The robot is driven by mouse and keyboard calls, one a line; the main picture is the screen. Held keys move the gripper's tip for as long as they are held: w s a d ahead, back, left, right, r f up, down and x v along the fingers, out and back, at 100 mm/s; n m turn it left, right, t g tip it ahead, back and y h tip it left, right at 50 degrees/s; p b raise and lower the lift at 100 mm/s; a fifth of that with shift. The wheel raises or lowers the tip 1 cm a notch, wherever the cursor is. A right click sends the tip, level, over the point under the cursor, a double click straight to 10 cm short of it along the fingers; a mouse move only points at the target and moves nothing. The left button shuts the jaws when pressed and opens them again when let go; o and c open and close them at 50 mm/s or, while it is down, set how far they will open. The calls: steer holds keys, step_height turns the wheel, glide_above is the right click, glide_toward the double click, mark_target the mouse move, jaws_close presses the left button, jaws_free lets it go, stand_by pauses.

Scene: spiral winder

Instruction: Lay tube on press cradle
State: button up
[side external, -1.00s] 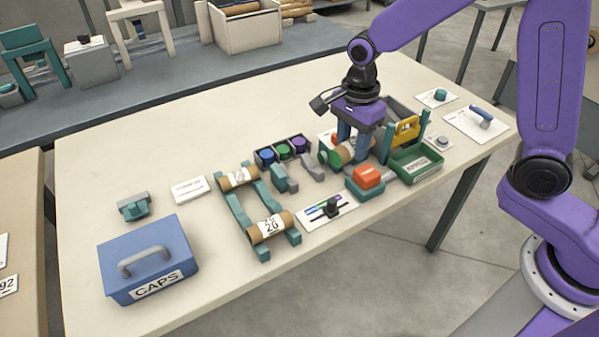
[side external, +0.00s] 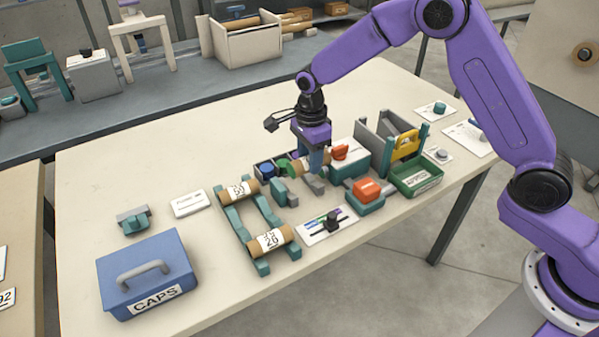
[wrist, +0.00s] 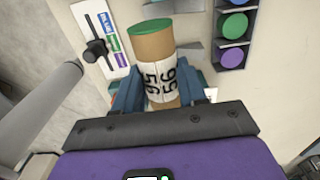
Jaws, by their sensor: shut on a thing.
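My gripper (side external: 314,160) is shut on a brown cardboard tube (side external: 299,166) with a green end cap, above the middle of the table. In the wrist view the same tube (wrist: 154,47) lies between both fingers, its white label reading 95 or 56 and its green end pointing away from me. Grey and teal blocks (side external: 284,191) stand just below and left of the gripper and look like the press cradle. The tube appears above or beside them; I cannot tell whether it touches. My fingers and the tube hide part of that area.
A teal rack (side external: 264,209) holds two labelled tubes in front-left. A slider card (side external: 326,225), an orange-topped teal box (side external: 367,190) and a green bin (side external: 417,178) stand nearby. A blue caps box (side external: 147,270) is front left. Colour cups (side external: 266,170) sit behind the blocks.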

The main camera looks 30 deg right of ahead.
steer(key=w+f, duration=0.1)
steer(key=w+a+f, duration=0.1)
steer(key=f, duration=0.1)
steer(key=shift+w+f, duration=0.15)
steer(key=shift+w, duration=0.15)
steer(key=shift+w+f, duration=0.15)
steer(key=shift+f, duration=1.5)
steer(key=shift+f, duration=0.6)
steer(key=o, duration=1)
steer(key=shift+r, duration=0.15)
step_height(320, 180, up, 13)
